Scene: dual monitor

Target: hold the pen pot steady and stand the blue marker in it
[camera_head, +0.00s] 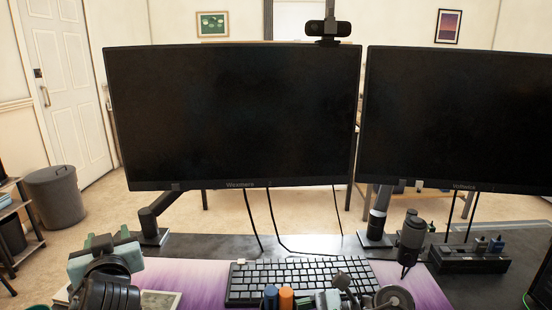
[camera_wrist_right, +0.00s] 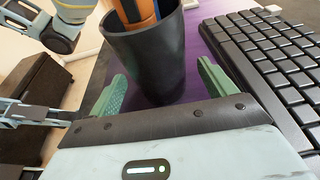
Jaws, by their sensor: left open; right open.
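The pen pot (camera_wrist_right: 148,55) is a dark, tapered cup standing upright on the purple mat in the right wrist view. My right gripper (camera_wrist_right: 160,88) is open, with one green finger on each side of the pot; contact is not clear. An orange marker (camera_wrist_right: 138,9) stands in the pot beside something dark blue. In the head view, a blue top (camera_head: 270,296) and an orange top (camera_head: 286,298) show at the bottom edge; the pot is not visible there. I cannot tell whether the blue top is the blue marker. My left gripper (camera_head: 106,250) is open and empty at the lower left.
A black keyboard (camera_head: 290,275) lies on the purple mat (camera_head: 205,275), right of the pot in the wrist view. A microphone (camera_head: 411,240) and a power strip (camera_head: 468,260) stand on the right. Two monitors (camera_head: 235,120) rise behind. Mat left of the keyboard is partly clear.

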